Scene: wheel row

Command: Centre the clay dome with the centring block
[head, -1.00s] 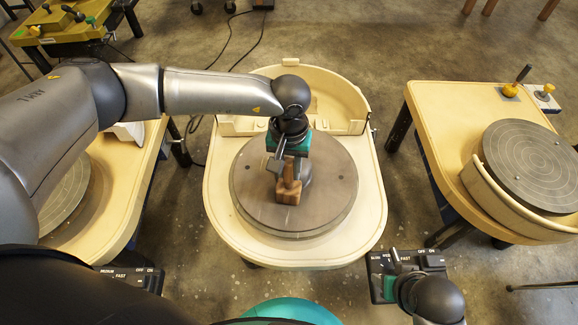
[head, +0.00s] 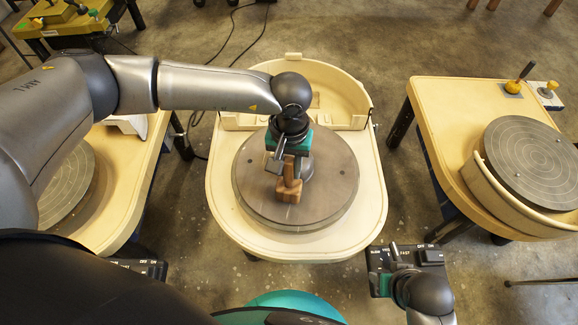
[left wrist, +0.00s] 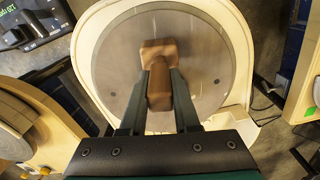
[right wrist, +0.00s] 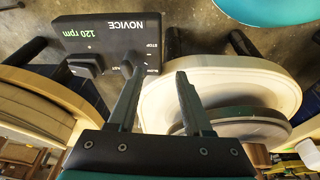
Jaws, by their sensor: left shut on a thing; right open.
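The centring block (head: 289,192) is brown wood with an upright handle. It is low over the round grey wheel head (head: 330,200) of the middle wheel, near its centre. My left gripper (head: 278,158) is shut on the handle; the left wrist view shows the block (left wrist: 158,52) between the fingers (left wrist: 158,85). My right gripper (right wrist: 156,78) is open at the speed lever (right wrist: 127,68) of the black control box (right wrist: 110,42).
The control box display reads 120 rpm. A cream splash pan (head: 355,105) rises behind the wheel head. Other wheel tables stand left (head: 125,200) and right (head: 440,110), with floor gaps between. Cables lie on the floor behind.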

